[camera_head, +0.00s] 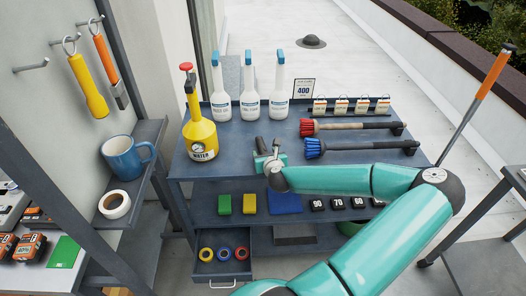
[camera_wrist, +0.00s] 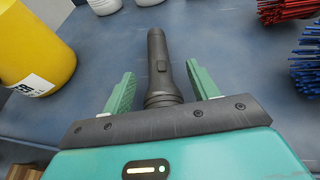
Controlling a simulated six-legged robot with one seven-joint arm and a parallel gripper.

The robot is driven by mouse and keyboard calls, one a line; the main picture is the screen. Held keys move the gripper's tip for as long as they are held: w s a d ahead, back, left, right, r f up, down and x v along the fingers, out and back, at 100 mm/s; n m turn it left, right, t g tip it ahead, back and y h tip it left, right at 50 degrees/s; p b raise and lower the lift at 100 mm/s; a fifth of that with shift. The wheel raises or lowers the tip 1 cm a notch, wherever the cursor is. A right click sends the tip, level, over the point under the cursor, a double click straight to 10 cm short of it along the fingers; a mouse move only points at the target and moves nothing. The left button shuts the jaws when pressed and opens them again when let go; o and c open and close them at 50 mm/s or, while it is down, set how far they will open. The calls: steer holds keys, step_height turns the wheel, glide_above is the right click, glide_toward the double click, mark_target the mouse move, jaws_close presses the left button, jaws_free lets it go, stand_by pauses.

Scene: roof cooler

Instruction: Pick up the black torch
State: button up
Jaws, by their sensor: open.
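The black torch (camera_wrist: 157,65) lies on the blue-grey top shelf of the cart, seen in the wrist view. Its wide head is nearest my gripper and its body points away. My gripper (camera_wrist: 161,84) is open, with one green finger on each side of the torch and visible gaps between.
A yellow pump sprayer (camera_head: 200,135) stands left of my gripper. White spray bottles (camera_head: 249,98) stand behind. A red brush (camera_head: 308,127) and a blue brush (camera_head: 314,148) lie to the right. A yellow torch (camera_head: 88,86) hangs on the left wall.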

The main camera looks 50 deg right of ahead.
steer(key=shift+w+d, duration=0.1)
steer(key=shift+c, duration=0.5)
steer(key=c, duration=1)
steer(key=shift+r, duration=0.15)
